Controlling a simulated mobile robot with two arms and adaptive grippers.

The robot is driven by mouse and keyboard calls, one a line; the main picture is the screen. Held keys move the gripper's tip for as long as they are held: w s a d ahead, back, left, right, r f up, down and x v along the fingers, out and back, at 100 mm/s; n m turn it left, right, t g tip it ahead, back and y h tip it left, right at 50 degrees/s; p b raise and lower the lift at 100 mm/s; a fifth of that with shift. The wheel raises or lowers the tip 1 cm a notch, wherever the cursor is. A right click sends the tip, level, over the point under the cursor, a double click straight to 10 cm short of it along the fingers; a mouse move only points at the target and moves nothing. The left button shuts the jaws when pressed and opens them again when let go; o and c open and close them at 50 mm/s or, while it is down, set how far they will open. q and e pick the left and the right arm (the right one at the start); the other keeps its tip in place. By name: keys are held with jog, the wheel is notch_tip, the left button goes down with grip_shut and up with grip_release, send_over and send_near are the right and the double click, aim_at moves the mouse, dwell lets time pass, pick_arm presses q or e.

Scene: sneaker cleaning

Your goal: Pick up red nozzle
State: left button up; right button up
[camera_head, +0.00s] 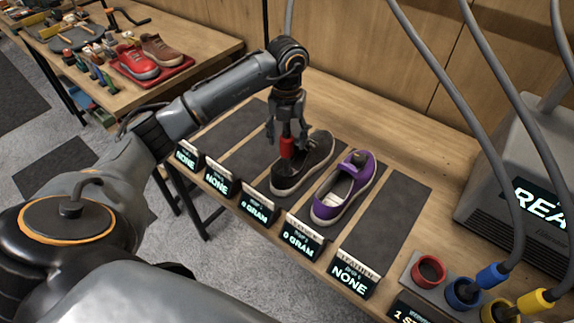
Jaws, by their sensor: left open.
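The red nozzle (288,148) stands at the opening of a dark grey sneaker (313,163) on the table. Its lower end is hidden by the shoe, so I cannot tell what it rests on. My left gripper (287,136) points down from above, open, with its fingers on either side of the nozzle's top. I cannot tell whether the fingers touch it. My right gripper is not in view.
A purple sneaker (342,190) stands to the right. Small display signs (260,207) line the table's front edge. A red-rimmed holder (429,270) is at lower right, beside blue (491,277) and yellow (535,301) nozzles on hoses. A grey machine (520,165) stands at right.

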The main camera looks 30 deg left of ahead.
aim_at(287, 151)
pick_arm(q)
jog(key=f+p, duration=0.1)
jog(key=f, duration=0.2)
jog(key=shift+s+d+f+p, duration=0.15)
jog(key=shift+s+f+p, duration=0.1)
jog(key=shift+s+p, duration=0.1)
jog(key=shift+f, duration=0.45)
jog(key=shift+c, duration=0.3)
grip_shut()
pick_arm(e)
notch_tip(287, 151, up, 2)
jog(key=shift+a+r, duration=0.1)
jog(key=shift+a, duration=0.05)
